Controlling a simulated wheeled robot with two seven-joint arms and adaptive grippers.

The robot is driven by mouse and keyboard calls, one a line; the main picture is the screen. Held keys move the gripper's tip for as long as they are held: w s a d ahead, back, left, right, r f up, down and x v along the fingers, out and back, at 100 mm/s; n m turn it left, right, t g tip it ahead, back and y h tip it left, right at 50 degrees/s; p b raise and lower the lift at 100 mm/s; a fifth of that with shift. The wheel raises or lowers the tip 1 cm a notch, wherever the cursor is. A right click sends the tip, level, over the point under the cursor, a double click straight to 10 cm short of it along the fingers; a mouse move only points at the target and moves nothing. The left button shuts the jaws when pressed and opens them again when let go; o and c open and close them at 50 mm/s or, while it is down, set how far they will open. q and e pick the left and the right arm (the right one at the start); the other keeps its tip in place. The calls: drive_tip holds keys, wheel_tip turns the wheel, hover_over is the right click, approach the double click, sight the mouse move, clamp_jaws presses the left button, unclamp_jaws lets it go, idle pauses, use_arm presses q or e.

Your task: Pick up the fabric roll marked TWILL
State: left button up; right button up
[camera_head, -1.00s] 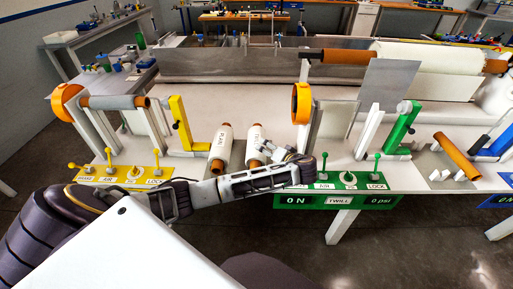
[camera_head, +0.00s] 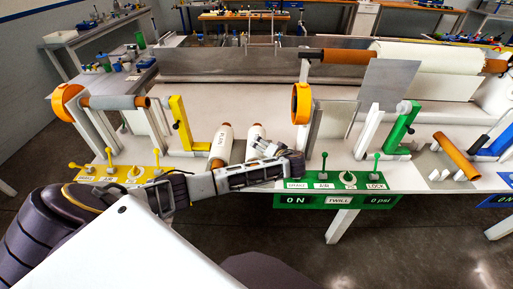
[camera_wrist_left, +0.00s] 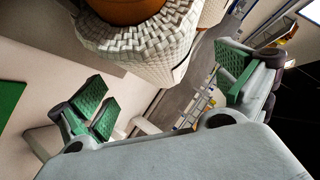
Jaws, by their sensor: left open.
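The fabric roll marked TWILL (camera_head: 255,131) lies on the white table, and my left gripper (camera_head: 267,146) now covers its label in the head view. My left gripper is over the roll's near part, its arm reaching across from the left. In the left wrist view, the white woven roll (camera_wrist_left: 135,48) with its brown core (camera_wrist_left: 125,8) shows at the top. The green-padded fingers of my left gripper (camera_wrist_left: 168,88) are spread wide, with the roll beyond them and nothing held. I cannot tell whether a finger touches it. My right gripper is not in view.
A second roll, marked PLAIN (camera_head: 221,145), lies just left of it. An orange ring holder (camera_head: 301,103) stands close on the right. A green control panel (camera_head: 335,181) with levers is at the front edge, and a yellow panel (camera_head: 122,174) is to the left.

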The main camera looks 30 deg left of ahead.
sight(260, 144)
use_arm(q)
drive_tip(key=shift+p+x, duration=0.3)
drive_tip(key=shift+x, duration=2.1)
drive_tip(key=c, duration=2)
drive_tip(key=shift+w+r, duration=0.15)
drive_tip(key=shift+r, duration=0.1)
drive_tip(key=shift+c, duration=0.3)
